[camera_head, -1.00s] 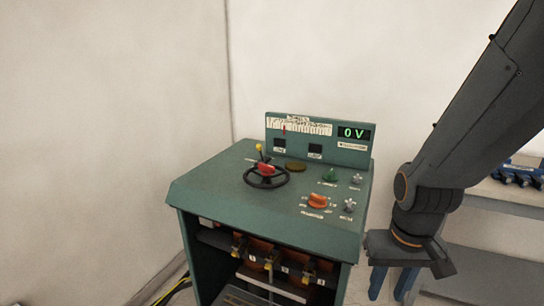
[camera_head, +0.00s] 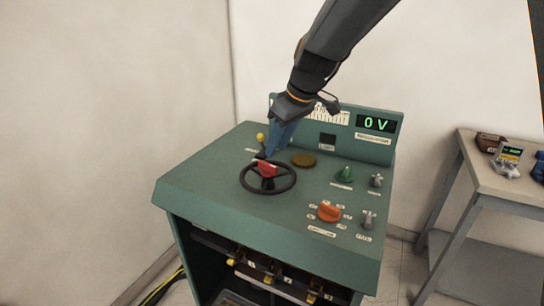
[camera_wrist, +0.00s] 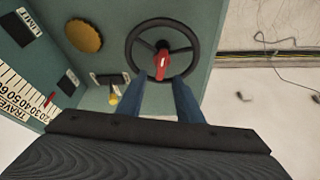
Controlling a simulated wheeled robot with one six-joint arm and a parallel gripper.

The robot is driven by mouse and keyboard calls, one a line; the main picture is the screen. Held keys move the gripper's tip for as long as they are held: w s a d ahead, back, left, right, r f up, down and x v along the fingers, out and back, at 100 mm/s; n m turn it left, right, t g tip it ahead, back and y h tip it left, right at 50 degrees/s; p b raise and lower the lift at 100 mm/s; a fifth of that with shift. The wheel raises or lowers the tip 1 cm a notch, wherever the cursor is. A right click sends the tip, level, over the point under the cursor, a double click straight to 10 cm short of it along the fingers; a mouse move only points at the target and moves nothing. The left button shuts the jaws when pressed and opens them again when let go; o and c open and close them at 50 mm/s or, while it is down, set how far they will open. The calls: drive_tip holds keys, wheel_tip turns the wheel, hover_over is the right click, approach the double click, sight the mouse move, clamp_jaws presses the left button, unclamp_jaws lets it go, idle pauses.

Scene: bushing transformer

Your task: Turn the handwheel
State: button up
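The black handwheel (camera_head: 268,192) with a red piece (camera_head: 267,169) at its hub lies on top of the green control cabinet (camera_head: 215,190). In the wrist view the handwheel (camera_wrist: 196,46) shows its spokes and the red piece (camera_wrist: 161,62). My gripper (camera_head: 270,154) comes down from above at the far side of the wheel. In the wrist view its two blue fingers (camera_wrist: 160,80) are apart, with the red piece near the gap between their tips. Nothing is seen held. I cannot tell whether the fingers touch the wheel.
A yellow-knobbed lever (camera_head: 261,137) stands just behind the wheel, close to my gripper. An orange knob (camera_head: 329,213), a green knob (camera_head: 345,174) and grey switches are to the right. The display (camera_head: 376,124) reads 0 V. A side table (camera_head: 500,184) stands at the right.

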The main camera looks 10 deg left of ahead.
sight(269, 164)
drive_tip(key=p+x, duration=0.2)
drive_tip(key=x, duration=0.5)
drive_tip(key=shift+f, duration=0.15)
drive_tip(key=shift+s, duration=0.1)
drive_tip(key=shift+c, duration=0.5)
clamp_jaws()
